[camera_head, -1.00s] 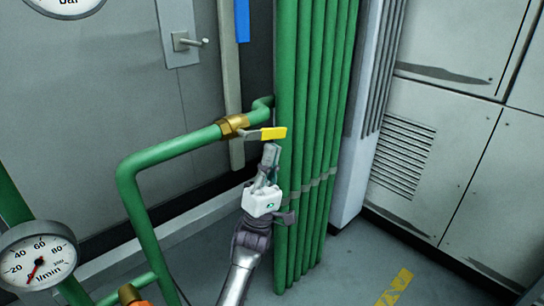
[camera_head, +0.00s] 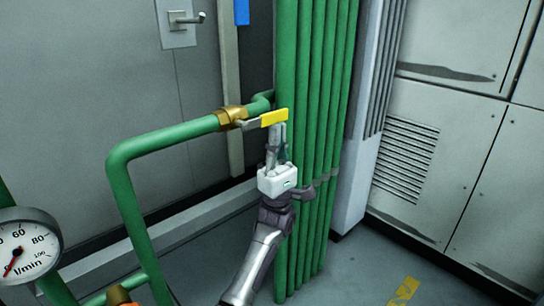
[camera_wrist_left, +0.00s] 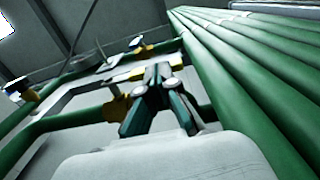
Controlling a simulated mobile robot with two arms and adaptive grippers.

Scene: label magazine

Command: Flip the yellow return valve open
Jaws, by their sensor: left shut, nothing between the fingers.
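The yellow return valve handle (camera_head: 274,118) sits at the end of a grey lever on a brass valve body (camera_head: 231,117), on a green pipe. The lever points right, roughly along the pipe, its yellow tip angled slightly up. My left gripper (camera_head: 278,127) is shut and empty, its fingertips just under the yellow handle; I cannot tell if they touch it. The left wrist view shows the dark fingers (camera_wrist_left: 160,90) in front, with several yellow and brass patches around them. My right gripper is not in view.
A bundle of vertical green pipes (camera_head: 315,200) stands right behind and beside the gripper. The green pipe bends down at the left, near a round l/min gauge (camera_head: 25,250). Grey cabinets (camera_head: 450,130) stand at the right. A blue handle (camera_head: 241,11) is above.

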